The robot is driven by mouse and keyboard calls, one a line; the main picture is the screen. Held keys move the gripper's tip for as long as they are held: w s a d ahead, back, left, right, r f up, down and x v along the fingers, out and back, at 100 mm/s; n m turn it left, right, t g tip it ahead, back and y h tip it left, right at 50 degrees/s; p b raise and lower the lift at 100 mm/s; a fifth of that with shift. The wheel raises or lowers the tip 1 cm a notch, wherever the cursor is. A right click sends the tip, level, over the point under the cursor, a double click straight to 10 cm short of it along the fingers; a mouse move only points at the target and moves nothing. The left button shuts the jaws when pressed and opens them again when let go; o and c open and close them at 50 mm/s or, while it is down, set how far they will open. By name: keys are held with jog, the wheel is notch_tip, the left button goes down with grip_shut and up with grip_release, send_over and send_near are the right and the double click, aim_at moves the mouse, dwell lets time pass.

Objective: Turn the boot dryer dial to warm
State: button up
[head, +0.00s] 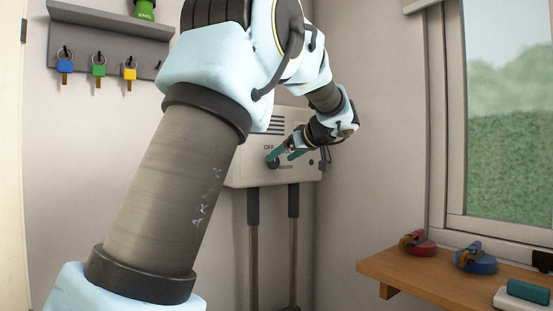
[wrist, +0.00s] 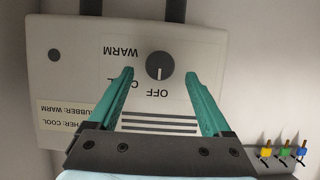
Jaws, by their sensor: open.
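The boot dryer (head: 244,172) is a pale box on the wall, and its front fills much of the wrist view (wrist: 50,80), upside down. Its round dark dial (wrist: 160,65) has a white mark pointing at the OFF label (wrist: 157,92). The WARM label (wrist: 121,51) is clear; the COOL label is partly covered by a finger. My gripper (wrist: 158,76) is open, its teal fingertips on either side of the dial with gaps showing. In the head view my gripper (head: 285,156) is at the dryer front, and the dial (head: 272,164) shows by a fingertip.
A sticker (wrist: 68,112) on the dryer reads rubber: warm; its other line is partly hidden. Two dark tubes (head: 253,240) hang below the dryer. Several keys (head: 99,68) hang at left.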

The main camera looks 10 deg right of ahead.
aim_at(275, 162)
jog(key=shift+p+x, duration=0.35)
jog(key=shift+x, duration=1.65)
jog(key=shift+c, duration=0.2)
grip_shut()
